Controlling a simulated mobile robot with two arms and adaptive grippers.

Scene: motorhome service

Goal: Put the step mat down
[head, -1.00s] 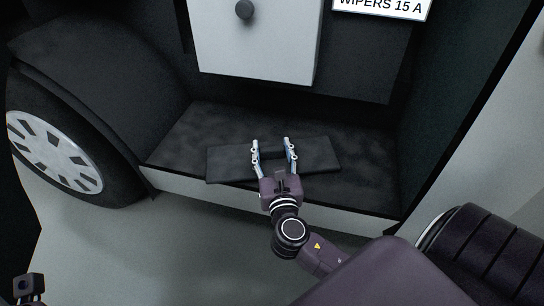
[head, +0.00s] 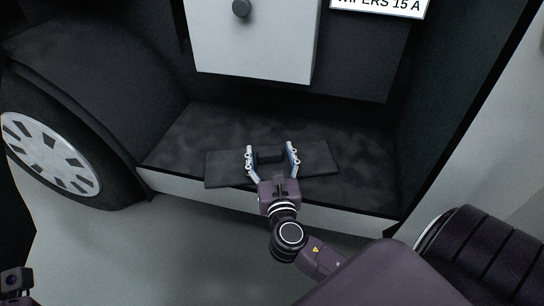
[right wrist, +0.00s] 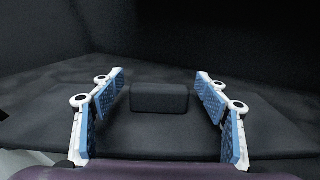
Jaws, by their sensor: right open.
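The step mat (head: 318,160) is a thin dark slab with a raised block-shaped grip (head: 270,157) in its middle. It lies flat on the dark step floor, its front left part reaching over the pale front edge. My right gripper (head: 271,150) is open, its fingers on either side of the grip. In the right wrist view, the grip (right wrist: 160,97) stands between the blue finger pads of the gripper (right wrist: 159,88), with a gap on both sides. The mat (right wrist: 160,138) spreads flat under the fingers there. My left gripper does not show clearly.
The step floor (head: 205,125) is bare behind the mat. A pale sill (head: 180,183) runs along its front. A white panel with a dark knob (head: 241,8) hangs above, beside a "WIPERS 15 A" label (head: 380,5). A wheel (head: 50,155) is at left.

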